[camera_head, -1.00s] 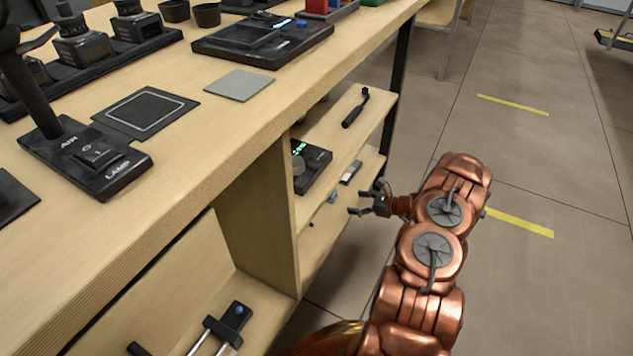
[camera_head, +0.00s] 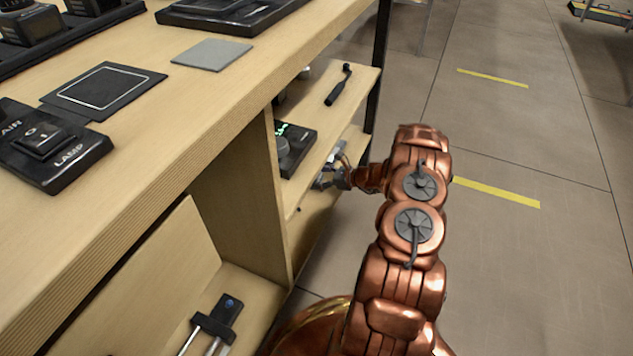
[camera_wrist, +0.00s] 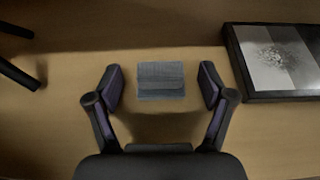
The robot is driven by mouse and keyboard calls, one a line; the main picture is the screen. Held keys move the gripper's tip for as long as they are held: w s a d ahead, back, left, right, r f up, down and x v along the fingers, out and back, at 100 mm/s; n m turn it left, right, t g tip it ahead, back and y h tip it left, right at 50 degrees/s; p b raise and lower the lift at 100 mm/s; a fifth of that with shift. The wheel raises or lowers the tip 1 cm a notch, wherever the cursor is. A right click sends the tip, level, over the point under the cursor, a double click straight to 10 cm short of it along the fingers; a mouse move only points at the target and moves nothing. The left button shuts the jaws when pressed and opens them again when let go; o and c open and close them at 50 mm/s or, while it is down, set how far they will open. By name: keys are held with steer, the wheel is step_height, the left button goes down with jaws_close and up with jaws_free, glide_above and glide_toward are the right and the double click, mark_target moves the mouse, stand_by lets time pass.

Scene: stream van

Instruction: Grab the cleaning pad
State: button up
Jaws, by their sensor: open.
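A small grey-blue fabric block, which looks like the cleaning pad (camera_wrist: 160,80), lies on a wooden shelf board in the wrist view. My gripper (camera_wrist: 161,86) is open, with one finger to the left and one to the right of the pad. A gap shows between the pad and each finger, and nothing is held. In the head view my gripper (camera_head: 331,176) reaches into the lower shelf at the bench's end, and the pad cannot be made out there.
A black-edged flat item (camera_wrist: 292,62) lies right of the pad. Above my gripper, a shelf holds a black device with a green display (camera_head: 294,148) and a black-handled tool (camera_head: 338,86). The floor (camera_head: 480,130) right of my arm is clear.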

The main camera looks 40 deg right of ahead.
steer(key=shift+w+a, duration=0.1)
steer(key=shift+w, duration=0.1)
steer(key=shift+c, duration=0.2)
steer(key=shift+s, duration=0.1)
steer(key=c, duration=1)
